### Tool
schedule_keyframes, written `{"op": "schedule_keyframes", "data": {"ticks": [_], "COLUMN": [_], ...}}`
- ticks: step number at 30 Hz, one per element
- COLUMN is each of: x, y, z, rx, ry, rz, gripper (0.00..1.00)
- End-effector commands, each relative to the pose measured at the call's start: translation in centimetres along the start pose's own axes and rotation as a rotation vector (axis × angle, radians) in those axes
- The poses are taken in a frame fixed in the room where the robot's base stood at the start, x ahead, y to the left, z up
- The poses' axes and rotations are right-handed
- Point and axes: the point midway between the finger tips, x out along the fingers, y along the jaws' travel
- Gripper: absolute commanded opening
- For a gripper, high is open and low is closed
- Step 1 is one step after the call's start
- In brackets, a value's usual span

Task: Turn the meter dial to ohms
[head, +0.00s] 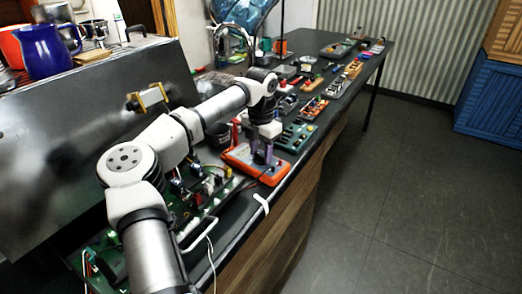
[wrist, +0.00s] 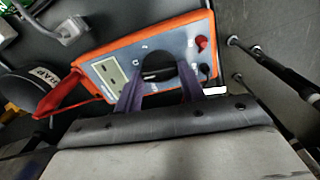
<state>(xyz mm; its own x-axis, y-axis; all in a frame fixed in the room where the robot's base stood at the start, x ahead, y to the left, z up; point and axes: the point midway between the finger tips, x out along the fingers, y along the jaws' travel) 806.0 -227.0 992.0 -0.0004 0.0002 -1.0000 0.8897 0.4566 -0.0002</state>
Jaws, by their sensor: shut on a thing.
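The orange-rimmed meter (head: 240,162) lies on the dark bench below my gripper. In the wrist view the meter (wrist: 112,62) shows a grey-blue face with a pale display at left and a red jack and a dark jack at right. The round black dial (wrist: 158,66) is in the middle of the face. My gripper (wrist: 160,84), with purple fingers, is shut on the dial, one finger at each side. My gripper (head: 262,158) also shows in the head view. The dial's pointer and its setting cannot be read.
A black bin (wrist: 32,92) labelled "RAP" in its visible part and a red probe (wrist: 62,96) lie left of the meter. A green circuit board (head: 200,195) is nearer me. Several small devices line the bench beyond. The floor (head: 400,190) at right is clear.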

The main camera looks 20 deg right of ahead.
Motion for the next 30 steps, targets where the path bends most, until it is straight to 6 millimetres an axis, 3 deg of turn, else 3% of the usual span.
{"op": "schedule_keyframes", "data": {"ticks": [15, 30], "x": [-0.1, -0.05], "y": [0.07, 0.07], "z": [0.0, 0.01], "rx": [0.357, 0.435], "ry": [-0.001, -0.001], "rz": [0.001, 0.0], "gripper": [0.17, 0.17]}}
